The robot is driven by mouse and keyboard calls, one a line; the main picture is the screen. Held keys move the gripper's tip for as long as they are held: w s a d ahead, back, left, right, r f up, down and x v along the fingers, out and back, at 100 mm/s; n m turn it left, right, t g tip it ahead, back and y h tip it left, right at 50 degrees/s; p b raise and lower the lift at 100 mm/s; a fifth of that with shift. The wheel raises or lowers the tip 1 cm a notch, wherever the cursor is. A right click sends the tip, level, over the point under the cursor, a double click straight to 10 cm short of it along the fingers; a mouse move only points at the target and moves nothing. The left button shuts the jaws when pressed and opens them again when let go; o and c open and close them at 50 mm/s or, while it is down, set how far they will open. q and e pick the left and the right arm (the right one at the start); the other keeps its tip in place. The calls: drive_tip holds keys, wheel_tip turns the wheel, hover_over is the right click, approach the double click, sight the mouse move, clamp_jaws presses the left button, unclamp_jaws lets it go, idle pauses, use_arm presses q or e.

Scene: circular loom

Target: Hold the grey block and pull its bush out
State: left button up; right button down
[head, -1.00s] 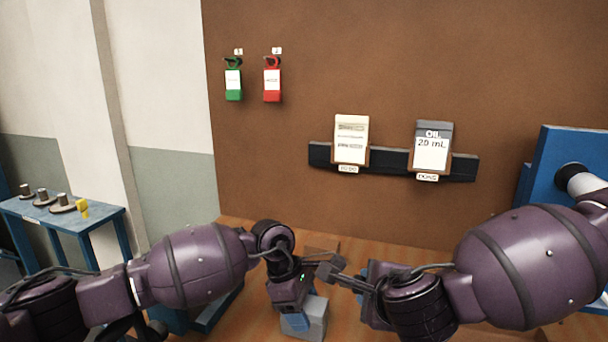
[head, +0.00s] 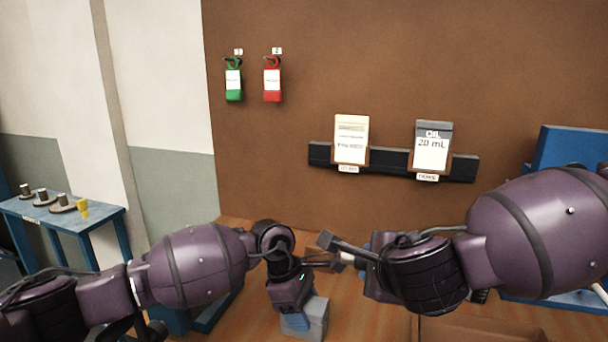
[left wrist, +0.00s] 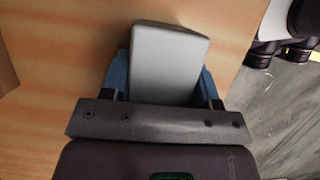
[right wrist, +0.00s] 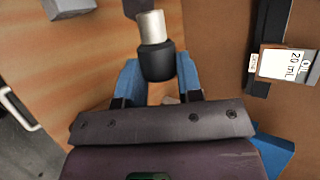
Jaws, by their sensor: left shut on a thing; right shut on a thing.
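The grey block (head: 319,318) is held just above or on the wooden bench; I cannot tell which. My left gripper (head: 296,322) is shut on it, and the block (left wrist: 168,65) shows between the blue fingers in the left wrist view. My right gripper (right wrist: 158,78) is shut on the bush, a black cylinder (right wrist: 156,62) with a pale metal end. The bush is out of the block and apart from it; the block (right wrist: 68,8) sits at the top left of the right wrist view. In the head view the bush's pale end (head: 347,258) shows between the right fingers.
A brown box (head: 470,330) lies at the bench front. A black rail (head: 390,162) on the brown wall holds two cards. Green (head: 233,84) and red (head: 272,82) tags hang above. A blue side table (head: 62,215) with small parts stands at left.

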idle(0.3)
use_arm(q)
drive_tip(key=o, duration=1.3)
drive_tip(key=shift+r, duration=0.15)
